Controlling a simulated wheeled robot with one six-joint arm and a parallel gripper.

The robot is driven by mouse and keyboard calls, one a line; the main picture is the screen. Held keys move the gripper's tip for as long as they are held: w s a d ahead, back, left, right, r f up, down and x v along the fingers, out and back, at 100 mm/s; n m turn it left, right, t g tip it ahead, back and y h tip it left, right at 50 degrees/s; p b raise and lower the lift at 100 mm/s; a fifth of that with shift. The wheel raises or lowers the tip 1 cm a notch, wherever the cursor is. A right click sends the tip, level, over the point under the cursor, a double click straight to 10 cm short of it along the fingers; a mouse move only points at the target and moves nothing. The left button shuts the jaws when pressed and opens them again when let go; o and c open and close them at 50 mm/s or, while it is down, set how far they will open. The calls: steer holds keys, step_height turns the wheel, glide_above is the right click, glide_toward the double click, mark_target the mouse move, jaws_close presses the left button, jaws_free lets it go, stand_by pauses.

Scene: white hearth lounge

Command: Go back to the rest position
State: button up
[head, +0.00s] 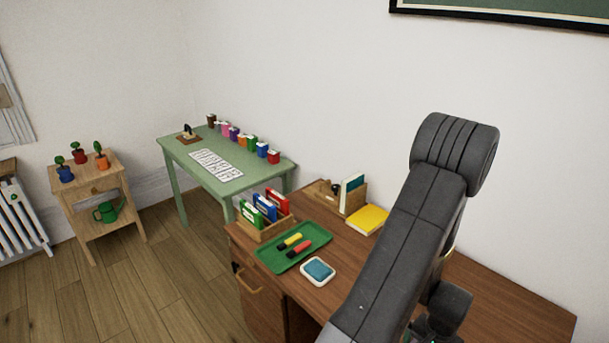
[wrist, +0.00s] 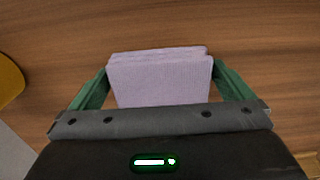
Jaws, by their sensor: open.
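My gripper (wrist: 160,68) shows in the wrist view with its green fingers apart. A pale lavender block-like thing (wrist: 160,82), perhaps a folded cloth or pad, sits between the fingers over a brown wooden surface (wrist: 260,40). The fingers lie along its two sides; I cannot tell whether they touch it. In the head view my arm reaches down over the right part of the wooden desk (head: 500,297). The gripper and the lavender thing are not clear there.
The desk's left part holds a green tray (head: 277,262) with markers, a white-edged blue pad (head: 318,271), a folder rack (head: 263,228) and a yellow book (head: 367,219). A green table (head: 186,160) and a plant stand (head: 89,188) stand further left. Wooden floor is open at lower left.

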step_height(320, 180, up, 10)
steer(key=r, duration=0.1)
steer(key=w+a+f+n+b, duration=0.1)
steer(key=w+a+b, duration=0.2)
steer(key=w+a, duration=0.2)
steer(key=w+a+f+n+b, duration=0.1)
steer(key=w+a+n+b, duration=0.1)
steer(key=w, duration=0.8)
steer(key=shift+a+f+b, duration=0.4)
steer(key=shift+a+b, duration=0.05)
steer(key=shift+a, duration=0.9)
steer(key=shift+s, duration=0.15)
